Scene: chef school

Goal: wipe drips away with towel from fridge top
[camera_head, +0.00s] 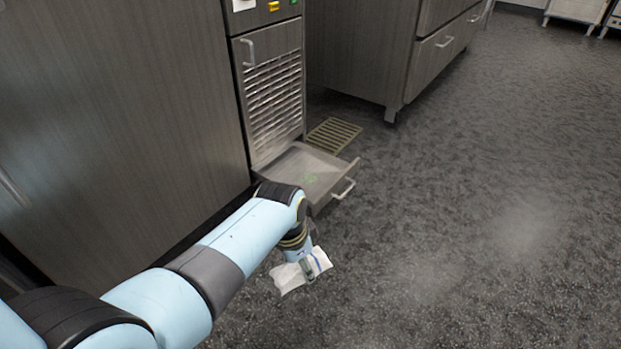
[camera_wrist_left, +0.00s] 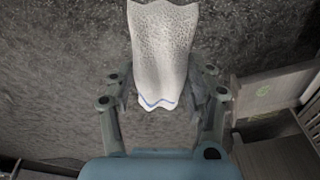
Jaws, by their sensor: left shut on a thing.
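My left gripper (camera_head: 307,268) hangs over the dark floor in front of the open drawer. It is shut on a white towel (camera_head: 290,278) with a blue stripe. In the left wrist view the towel (camera_wrist_left: 162,50) hangs between the fingers of the left gripper (camera_wrist_left: 165,98), its blue-striped end towards the palm. The towel is clear of the drawer. I cannot tell which steel unit is the fridge, and no top surface or drips on one show. My right gripper is not in view.
A low drawer (camera_head: 325,162) stands pulled out below a louvred steel unit (camera_head: 273,95), with a small green mark inside. The drawer also shows in the left wrist view (camera_wrist_left: 258,90). A large steel cabinet (camera_head: 120,110) stands at left. A floor grate (camera_head: 334,134) lies behind the drawer. Floor at right is clear.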

